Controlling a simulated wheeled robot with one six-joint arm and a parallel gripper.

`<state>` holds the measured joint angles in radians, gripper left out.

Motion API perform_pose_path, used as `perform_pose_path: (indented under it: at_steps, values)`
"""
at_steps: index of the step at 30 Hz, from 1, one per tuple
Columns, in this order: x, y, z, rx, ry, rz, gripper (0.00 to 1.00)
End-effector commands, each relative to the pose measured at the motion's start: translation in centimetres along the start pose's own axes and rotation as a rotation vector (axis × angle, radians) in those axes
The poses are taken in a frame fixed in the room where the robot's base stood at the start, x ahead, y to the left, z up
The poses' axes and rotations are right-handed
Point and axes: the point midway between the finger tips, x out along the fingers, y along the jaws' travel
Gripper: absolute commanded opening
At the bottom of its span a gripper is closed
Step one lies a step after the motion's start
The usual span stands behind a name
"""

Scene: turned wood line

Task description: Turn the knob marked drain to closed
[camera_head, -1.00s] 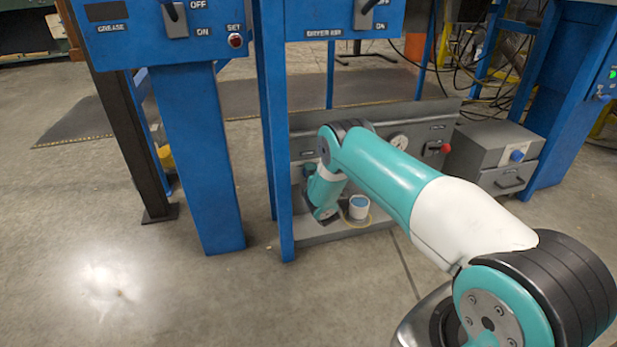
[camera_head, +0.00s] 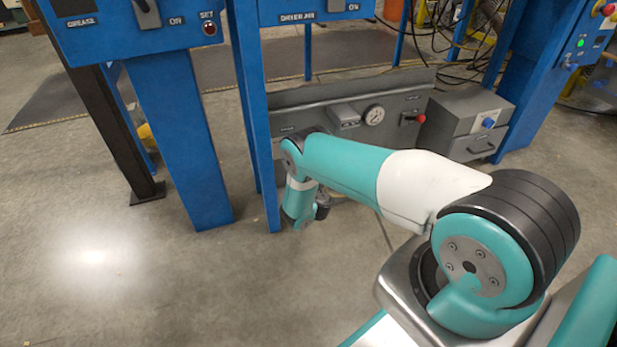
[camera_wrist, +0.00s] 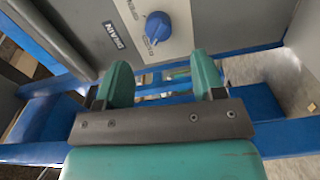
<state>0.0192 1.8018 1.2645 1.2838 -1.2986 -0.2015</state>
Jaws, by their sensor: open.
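In the wrist view a blue knob (camera_wrist: 157,27) sits on a pale plate on a grey panel, beside a dark label reading DRAIN (camera_wrist: 115,36). In the head view my forearm covers the left part of the low grey panel (camera_head: 345,98), and my gripper's fingers cannot be made out.
A gauge (camera_head: 374,115) and a red-ended valve handle (camera_head: 419,118) are on the low panel. A grey box with another blue knob (camera_head: 488,122) stands to its right. A blue post (camera_head: 250,110) rises close left of my arm. The floor in front is clear.

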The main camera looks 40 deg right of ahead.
Motion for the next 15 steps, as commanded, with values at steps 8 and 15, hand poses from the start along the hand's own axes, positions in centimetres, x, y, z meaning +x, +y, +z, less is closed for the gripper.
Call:
perform_pose_path:
  at_steps: [8,15]
  values:
    - [-3.2,0.9,-0.2,0.000,0.002,0.000,0.63]
    - [-6.1,0.9,-0.1,0.000,0.002,0.000,0.63]
